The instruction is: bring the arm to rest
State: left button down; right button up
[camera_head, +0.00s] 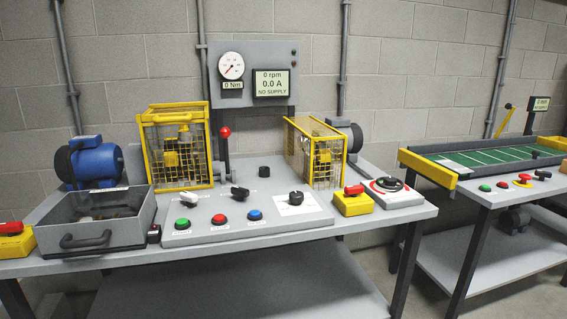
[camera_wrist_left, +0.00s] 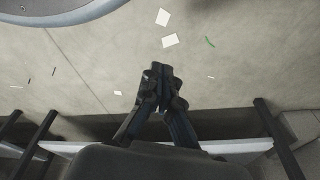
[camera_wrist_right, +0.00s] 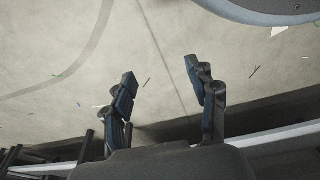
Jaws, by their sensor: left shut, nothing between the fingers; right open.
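My left gripper (camera_wrist_left: 162,82) shows in the left wrist view with its fingertips together and nothing between them. It is over the bare floor. My right gripper (camera_wrist_right: 160,75) shows in the right wrist view with its fingers spread wide and nothing between them. It is also over bare floor. Neither gripper nor arm shows in the head view. Neither gripper touches anything that I can see.
A grey workbench (camera_head: 350,226) stands ahead with a blue motor (camera_head: 90,163), yellow guards (camera_head: 178,150), a control panel (camera_head: 262,219) and a grey bin (camera_head: 95,222). A second bench with a green conveyor (camera_head: 490,153) stands to the right. Small scraps (camera_wrist_left: 169,40) lie on the floor.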

pick_arm(q)
jog(key=s+a+f+g+p, duration=0.1)
jog(key=s+a+p, duration=0.2)
jog(key=s+p, duration=1.1)
jog(key=s, duration=0.2)
jog(key=shift+s+f, duration=0.15)
jog(key=shift+s, duration=0.25)
pick_arm(e)
jog(key=s+d+f+g, duration=0.1)
jog(key=s+d, duration=0.2)
jog(key=s, duration=1.4)
jog(key=shift+f, duration=0.15)
